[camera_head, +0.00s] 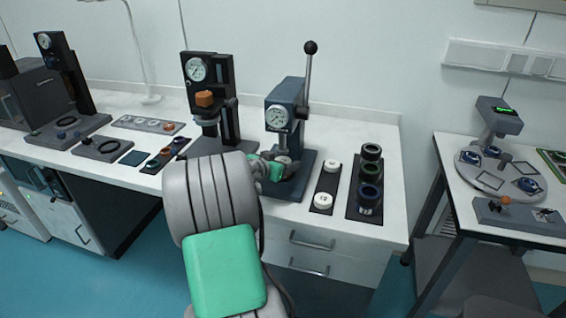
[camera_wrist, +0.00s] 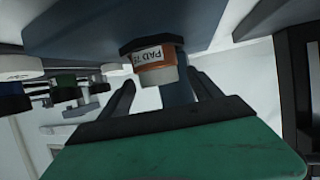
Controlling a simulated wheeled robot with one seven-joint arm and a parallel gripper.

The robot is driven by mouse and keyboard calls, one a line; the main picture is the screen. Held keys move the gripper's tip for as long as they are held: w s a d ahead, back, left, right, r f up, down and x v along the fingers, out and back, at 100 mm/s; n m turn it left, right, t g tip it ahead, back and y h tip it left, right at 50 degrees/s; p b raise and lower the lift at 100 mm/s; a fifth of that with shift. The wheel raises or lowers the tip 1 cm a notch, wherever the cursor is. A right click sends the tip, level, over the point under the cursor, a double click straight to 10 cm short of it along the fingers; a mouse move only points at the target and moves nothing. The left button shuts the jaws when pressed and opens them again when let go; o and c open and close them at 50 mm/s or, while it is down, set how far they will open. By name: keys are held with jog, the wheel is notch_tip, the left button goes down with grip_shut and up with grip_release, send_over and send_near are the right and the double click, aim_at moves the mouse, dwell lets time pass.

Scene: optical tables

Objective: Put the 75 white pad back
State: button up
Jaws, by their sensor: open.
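The pad (camera_wrist: 158,74), with a white end, an orange band and a label reading "PAD 7" with the last character unclear, sits on a dark seat of the blue press (camera_head: 284,118). In the wrist view, which looks upside down, my gripper (camera_wrist: 162,82) is open with one finger on either side of the pad. In the head view, my gripper (camera_head: 268,168) is at the press base and mostly hides the pad. A black strip holder (camera_head: 327,183) right of the press carries two white pads (camera_head: 332,165) (camera_head: 323,200), with a bare stretch between them.
Right of the strip, a black tray (camera_head: 354,207) holds several dark ring-shaped parts. The press's long lever (camera_head: 308,72) stands upright. A black gauge stand (camera_head: 226,95) with an orange block is to the left. A separate table (camera_head: 510,222) stands at the right.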

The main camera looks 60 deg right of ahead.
jog(key=c, duration=1.6)
jog(key=shift+r, duration=0.15)
